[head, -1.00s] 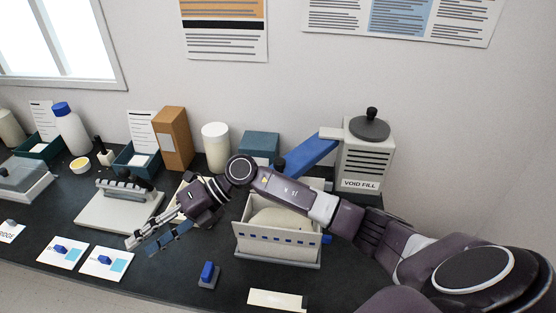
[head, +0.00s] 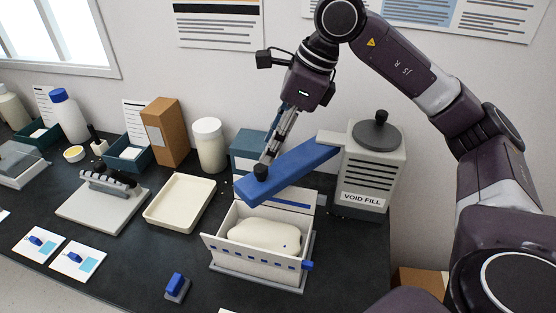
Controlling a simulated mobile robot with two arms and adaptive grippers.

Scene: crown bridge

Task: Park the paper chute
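The blue paper chute (head: 292,172) slopes down and left from the grey void fill machine (head: 368,165). Its low end, with a dark knob (head: 261,172), hangs above the back left part of a white box (head: 251,257). The box is open and holds a pale rounded filling (head: 263,236). My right gripper (head: 267,161) reaches down from above, with its fingertips at the knob. The fingers show nearly edge-on, so I cannot tell if they are closed on it. My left gripper is not in view.
A cream tray (head: 151,216) lies left of the box. A teal box (head: 246,146) and a white jar (head: 209,146) stand behind. A small blue-and-grey piece (head: 176,288) sits in front. Dark counter is bare around it.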

